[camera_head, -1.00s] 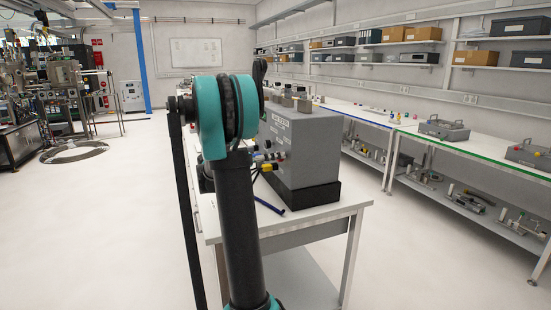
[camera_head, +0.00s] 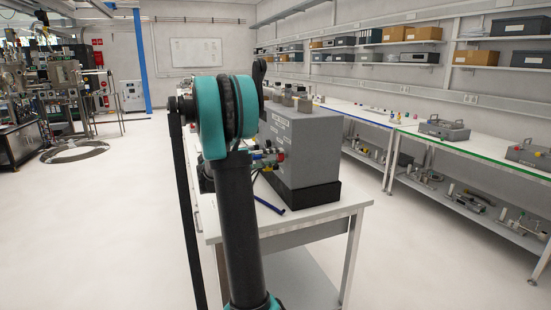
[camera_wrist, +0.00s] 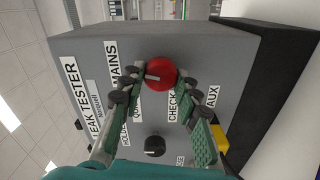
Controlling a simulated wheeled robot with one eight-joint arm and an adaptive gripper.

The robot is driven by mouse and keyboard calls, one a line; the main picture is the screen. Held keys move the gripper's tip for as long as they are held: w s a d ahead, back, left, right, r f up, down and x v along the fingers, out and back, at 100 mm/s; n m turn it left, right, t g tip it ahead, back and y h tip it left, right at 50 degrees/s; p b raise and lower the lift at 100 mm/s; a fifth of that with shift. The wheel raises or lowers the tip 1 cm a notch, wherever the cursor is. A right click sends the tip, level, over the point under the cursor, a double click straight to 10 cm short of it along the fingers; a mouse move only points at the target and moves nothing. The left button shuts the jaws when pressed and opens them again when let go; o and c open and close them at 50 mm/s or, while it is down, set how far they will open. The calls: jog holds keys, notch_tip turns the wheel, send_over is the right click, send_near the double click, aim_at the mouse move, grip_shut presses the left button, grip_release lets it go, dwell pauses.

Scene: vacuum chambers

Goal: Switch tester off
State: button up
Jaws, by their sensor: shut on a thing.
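The leak tester is a grey box (camera_head: 305,140) on a black base, standing on the table in the head view. Its labelled front panel (camera_wrist: 95,45) fills much of the wrist view, with "LEAK TESTER", "MAINS", "CHECK" and "AUX" labels. A round red knob (camera_wrist: 161,73) with a pale pointer mark sits beside the "MAINS" label. My gripper (camera_wrist: 163,84) is shut on the red knob, one finger on each side of it. A black knob (camera_wrist: 155,146) lies lower on the panel, between the fingers but apart from them. In the head view my arm partly hides the panel.
The tester stands on a white table (camera_head: 330,215). A dark blue rod-like thing (camera_head: 269,205) lies on it beside the tester. A yellow part (camera_wrist: 221,137) shows by the right finger.

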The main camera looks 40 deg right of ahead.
jog(key=shift+n, duration=1.2)
jog(key=o, duration=1.2)
jog(key=shift+w+a, duration=0.1)
jog(key=v, duration=1.1)
jog(key=shift+a+f, duration=0.15)
jog(key=shift+a, duration=0.25)
